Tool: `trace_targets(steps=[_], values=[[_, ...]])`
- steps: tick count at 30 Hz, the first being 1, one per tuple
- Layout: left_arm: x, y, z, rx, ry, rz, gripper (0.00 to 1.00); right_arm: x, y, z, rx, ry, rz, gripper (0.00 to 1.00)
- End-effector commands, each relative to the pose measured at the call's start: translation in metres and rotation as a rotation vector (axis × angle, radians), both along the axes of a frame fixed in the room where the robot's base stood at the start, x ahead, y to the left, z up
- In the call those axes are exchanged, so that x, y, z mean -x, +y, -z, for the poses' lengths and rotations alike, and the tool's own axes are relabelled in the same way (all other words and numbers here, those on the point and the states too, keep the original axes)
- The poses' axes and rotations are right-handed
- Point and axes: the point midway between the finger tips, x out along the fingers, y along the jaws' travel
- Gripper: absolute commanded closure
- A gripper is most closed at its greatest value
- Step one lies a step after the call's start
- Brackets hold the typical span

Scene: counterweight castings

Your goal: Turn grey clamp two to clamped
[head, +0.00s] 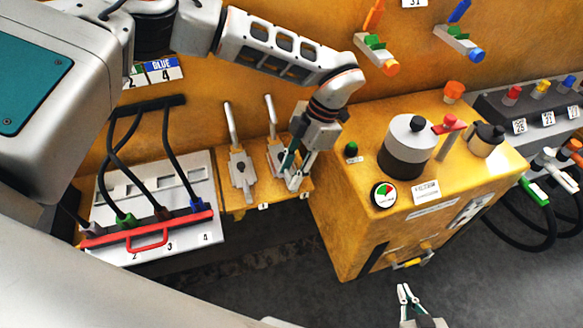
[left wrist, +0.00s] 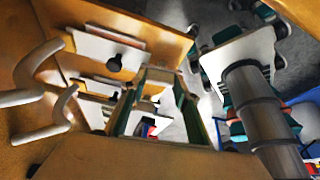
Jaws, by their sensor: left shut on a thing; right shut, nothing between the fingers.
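Two grey toggle clamps stand side by side on a yellow ledge in the head view. The left clamp (head: 240,168) has its handle upright. The right clamp (head: 275,150) also shows an upright grey handle, and its lower right part is hidden by my gripper. Their number tags are too small to read. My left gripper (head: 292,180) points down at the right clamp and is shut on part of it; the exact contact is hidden. In the left wrist view, the left fingers (left wrist: 158,112) fill the middle. My right gripper (head: 404,293) is shut and empty at the bottom, away from the clamps.
A white panel (head: 205,190) with black cables and a red bar (head: 180,229) stands left of the clamps. A yellow cabinet (head: 340,215) with a black-and-white knob (head: 408,147) and a gauge (head: 384,195) stands close on the right. Dark floor lies open in front.

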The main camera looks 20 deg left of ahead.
Motion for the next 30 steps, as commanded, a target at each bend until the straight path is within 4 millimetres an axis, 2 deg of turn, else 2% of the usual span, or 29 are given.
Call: trace_targets(steps=[9,24,25,27,30], values=[[0.0000,-0.0006,-0.0004,0.000,-0.001,0.110,0.91,0.0008,-0.0066,0.0021,0.008,0.009,0.012,1.00],[0.0001,-0.0007,0.0000,0.001,-0.002,0.126,0.91,0.0017,-0.0044,0.0024,0.005,0.010,0.010,1.00],[0.0001,-0.0007,0.0000,0.001,-0.002,0.126,0.67,0.0018,-0.0041,0.0024,0.004,0.010,0.009,1.00],[0.0001,-0.0007,0.0000,0.001,-0.002,0.125,0.53,0.0020,-0.0035,0.0023,0.004,0.010,0.009,1.00],[0.0001,-0.0006,-0.0001,0.000,-0.002,0.125,0.53,0.0023,-0.0030,0.0025,0.003,0.011,0.008,1.00]])
